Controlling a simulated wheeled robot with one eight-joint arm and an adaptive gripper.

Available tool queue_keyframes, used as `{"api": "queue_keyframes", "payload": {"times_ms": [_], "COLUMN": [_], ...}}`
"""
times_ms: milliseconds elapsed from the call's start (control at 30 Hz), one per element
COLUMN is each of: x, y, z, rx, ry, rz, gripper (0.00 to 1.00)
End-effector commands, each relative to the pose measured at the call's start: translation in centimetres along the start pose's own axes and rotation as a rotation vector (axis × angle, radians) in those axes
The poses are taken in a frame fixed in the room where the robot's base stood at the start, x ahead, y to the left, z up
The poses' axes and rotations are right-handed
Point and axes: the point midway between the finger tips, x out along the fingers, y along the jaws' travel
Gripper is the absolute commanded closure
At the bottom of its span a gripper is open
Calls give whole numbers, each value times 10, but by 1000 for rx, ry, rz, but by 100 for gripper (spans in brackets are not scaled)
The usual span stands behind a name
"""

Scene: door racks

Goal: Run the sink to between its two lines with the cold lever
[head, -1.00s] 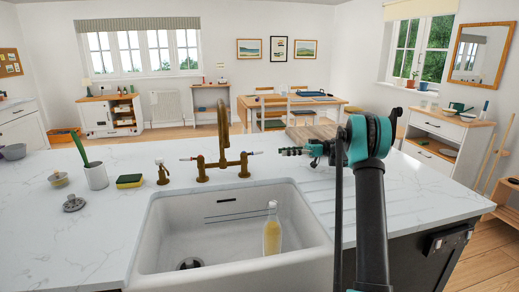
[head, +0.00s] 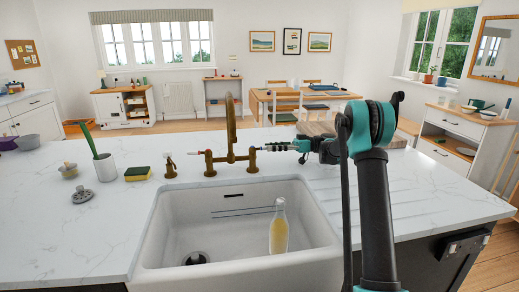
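The white sink (head: 172,232) is set in the marble counter and shows no visible water. Two dark lines (head: 243,212) run across its back wall. The brass tap (head: 231,135) stands behind it, with a left lever (head: 194,153) and a right lever (head: 277,147). I cannot tell from any marking which is cold. My gripper (head: 298,146) is at the outer end of the right lever, pointing left; whether it touches is too small to tell. Its fingers are too small to tell open from shut. The drain (head: 196,258) is dark at the sink's left.
A bottle of yellow liquid (head: 279,232) stands in the sink at the right. A sponge (head: 138,174), a white cup with a green-handled tool (head: 105,168) and a small pot lid (head: 82,195) are on the counter at left. The ribbed drainboard (head: 365,195) right of the sink is clear.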

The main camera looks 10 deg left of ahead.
Motion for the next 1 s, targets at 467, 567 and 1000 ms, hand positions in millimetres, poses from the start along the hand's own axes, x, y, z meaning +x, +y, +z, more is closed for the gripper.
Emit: {"api": "queue_keyframes", "payload": {"times_ms": [467, 567, 1000], "x": [56, 57, 56], "y": [0, 0, 0], "z": [0, 0, 0], "rx": [0, 0, 0], "ry": [0, 0, 0], "rz": [1, 1, 0], "gripper": [63, 63, 96]}}
